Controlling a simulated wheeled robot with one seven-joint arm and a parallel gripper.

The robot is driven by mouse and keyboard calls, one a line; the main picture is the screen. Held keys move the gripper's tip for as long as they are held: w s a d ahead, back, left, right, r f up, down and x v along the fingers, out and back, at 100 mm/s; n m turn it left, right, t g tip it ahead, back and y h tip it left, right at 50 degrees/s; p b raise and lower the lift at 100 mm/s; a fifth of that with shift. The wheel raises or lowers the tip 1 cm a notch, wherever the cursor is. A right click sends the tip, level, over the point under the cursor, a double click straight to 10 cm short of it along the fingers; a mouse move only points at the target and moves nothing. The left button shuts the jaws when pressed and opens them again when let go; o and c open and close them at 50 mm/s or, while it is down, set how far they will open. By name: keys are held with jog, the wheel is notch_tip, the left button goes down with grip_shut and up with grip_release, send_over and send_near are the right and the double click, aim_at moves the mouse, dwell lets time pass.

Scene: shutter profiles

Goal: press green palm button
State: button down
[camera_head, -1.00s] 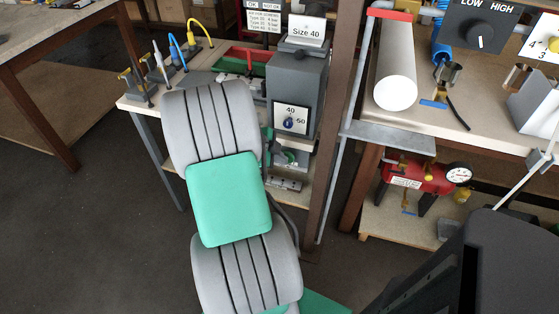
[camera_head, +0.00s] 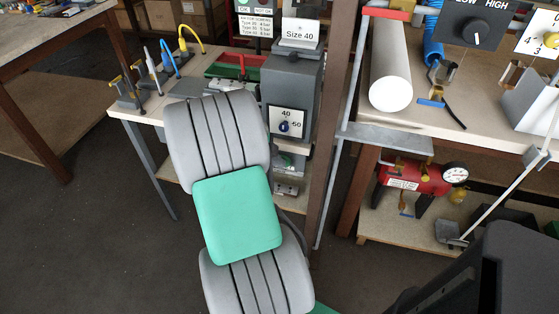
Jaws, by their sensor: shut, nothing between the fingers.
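No other palm button stands out clearly. My arm, grey ribbed links with a green square cover, fills the middle of the view in front of the bench. My gripper is not visible.
A brown upright post (camera_head: 333,120) stands right of the machine. Beyond it a shelf bench holds a white cylinder (camera_head: 390,70) and a LOW/HIGH knob box (camera_head: 481,28). A red tank with a gauge (camera_head: 412,176) is below. Hose-topped fixtures stand at left. Floor at left is clear.

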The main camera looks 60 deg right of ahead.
jog(key=s+a+f+v, duration=0.1)
jog(key=a+v, duration=0.1)
jog(key=v, duration=0.9)
jog(key=shift+w+a+r+p, duration=0.15)
jog(key=shift+a+r+p, duration=0.05)
jog(key=shift+a+p, duration=0.1)
